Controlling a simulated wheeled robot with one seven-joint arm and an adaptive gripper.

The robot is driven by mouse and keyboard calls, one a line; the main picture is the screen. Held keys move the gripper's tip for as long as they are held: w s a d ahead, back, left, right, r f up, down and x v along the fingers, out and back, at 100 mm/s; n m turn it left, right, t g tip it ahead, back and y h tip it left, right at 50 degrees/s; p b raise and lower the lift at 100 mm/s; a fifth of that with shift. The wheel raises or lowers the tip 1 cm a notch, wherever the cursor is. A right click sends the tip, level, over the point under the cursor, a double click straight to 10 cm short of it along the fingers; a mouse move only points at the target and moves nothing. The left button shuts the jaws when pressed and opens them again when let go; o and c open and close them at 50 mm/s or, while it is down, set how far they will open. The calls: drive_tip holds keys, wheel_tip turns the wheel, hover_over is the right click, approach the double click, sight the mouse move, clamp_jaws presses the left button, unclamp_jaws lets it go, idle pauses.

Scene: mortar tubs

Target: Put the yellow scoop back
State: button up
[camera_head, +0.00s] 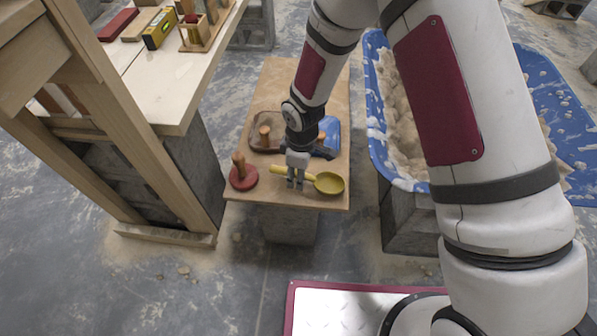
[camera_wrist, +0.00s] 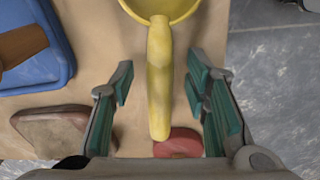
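The yellow scoop (camera_head: 330,183) lies near the front edge of a wooden board (camera_head: 280,80), its bowl to the right and its handle to the left. My gripper (camera_head: 295,181) is over the handle, pointing down. In the wrist view the scoop's handle (camera_wrist: 159,85) runs between the spread green-padded fingers of my gripper (camera_wrist: 160,88), with a visible gap on each side. The fingers are open and hold nothing. The scoop's bowl (camera_wrist: 160,8) is partly cut off at the top of that view.
A red round float (camera_head: 243,178) stands left of the scoop. A brown float (camera_head: 263,136) and a blue float (camera_head: 331,128) lie behind, partly hidden by my arm. A blue tub (camera_head: 376,110) of mortar is at right, a workbench (camera_head: 180,95) with tools at left.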

wheel_tip(320, 180, up, 12)
drive_tip(key=shift+s+d, duration=0.15)
drive_tip(key=shift+d, duration=0.1)
idle(0.4)
drive_tip(key=shift+r, duration=0.1)
drive_tip(key=s+d+r+m+h, duration=0.1)
drive_tip(key=s+d+r+m, duration=0.3)
drive_tip(key=d+r, duration=0.5)
drive_tip(key=s+d+r+m+h, duration=0.1)
drive_tip(key=s+d+r+m, duration=0.35)
drive_tip(key=d+r, duration=0.4)
drive_tip(key=s+d+r+m+y, duration=0.15)
drive_tip(key=s+r+m, duration=0.25)
drive_tip(key=s, duration=0.7)
drive_tip(key=s+d+r+m, duration=0.3)
drive_tip(key=s+r+m, duration=0.1)
drive_tip(key=s, duration=0.7)
wheel_tip(320, 180, up, 32)
drive_tip(key=t+p, duration=0.4)
drive_tip(key=p, duration=2.5)
drive_tip(key=shift+w+d+f+n+p, duration=0.2)
drive_tip(key=shift+w+n+p, duration=0.05)
drive_tip(key=shift+n+p, duration=0.15)
